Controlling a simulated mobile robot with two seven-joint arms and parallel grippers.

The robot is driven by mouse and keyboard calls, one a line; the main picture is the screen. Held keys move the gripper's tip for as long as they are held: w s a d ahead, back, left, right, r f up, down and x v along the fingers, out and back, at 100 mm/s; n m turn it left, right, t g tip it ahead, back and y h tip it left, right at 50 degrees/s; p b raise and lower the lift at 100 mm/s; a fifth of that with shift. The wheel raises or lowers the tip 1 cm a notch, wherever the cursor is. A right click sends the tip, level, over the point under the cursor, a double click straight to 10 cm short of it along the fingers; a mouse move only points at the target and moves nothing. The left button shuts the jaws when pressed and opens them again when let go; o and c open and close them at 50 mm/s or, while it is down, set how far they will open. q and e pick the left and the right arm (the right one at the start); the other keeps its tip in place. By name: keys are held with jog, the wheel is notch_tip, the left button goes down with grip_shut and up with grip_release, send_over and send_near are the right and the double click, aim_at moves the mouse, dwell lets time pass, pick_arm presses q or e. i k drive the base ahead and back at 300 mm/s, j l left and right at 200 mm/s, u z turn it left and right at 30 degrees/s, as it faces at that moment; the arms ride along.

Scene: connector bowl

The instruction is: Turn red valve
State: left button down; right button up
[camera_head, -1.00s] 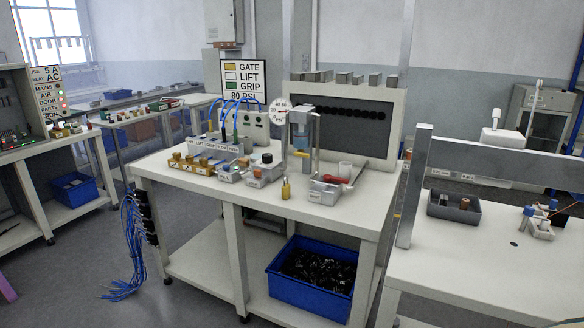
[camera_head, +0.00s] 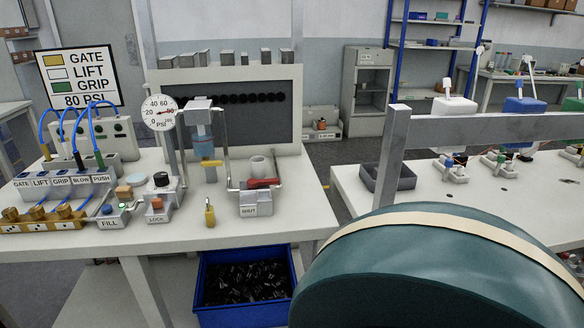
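The red valve handle (camera_head: 263,183) lies roughly level at the right part of the workbench. It sits above a grey block marked SHUT (camera_head: 256,204), with a bent metal pipe beside it. Neither of my grippers is in view. Nothing touches the red handle.
A white gauge (camera_head: 159,112), a small yellow valve (camera_head: 210,214), a FILL box (camera_head: 110,216) and a LOCK box (camera_head: 157,210) stand on the bench (camera_head: 290,222). A blue bin (camera_head: 243,318) is below. A large rounded teal shape hides the lower right; I cannot tell what it is.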

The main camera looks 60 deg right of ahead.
aim_at(251, 184)
jog(key=i+z, duration=0.15)
jog(key=z, duration=0.25)
jog(key=i+z, duration=0.1)
jog(key=z, duration=0.35)
jog(key=i+j+z, duration=0.15)
jog(key=z, duration=0.25)
jog(key=i+j+z, duration=0.1)
jog(key=z, duration=0.3)
jog(key=i+j+z, duration=0.1)
jog(key=z, duration=0.3)
jog(key=j+z, duration=0.1)
jog(key=z, duration=0.3)
jog(key=i+j+z, duration=0.15)
jog(key=z, duration=0.2)
jog(key=j+z, duration=0.15)
jog(key=z, duration=0.25)
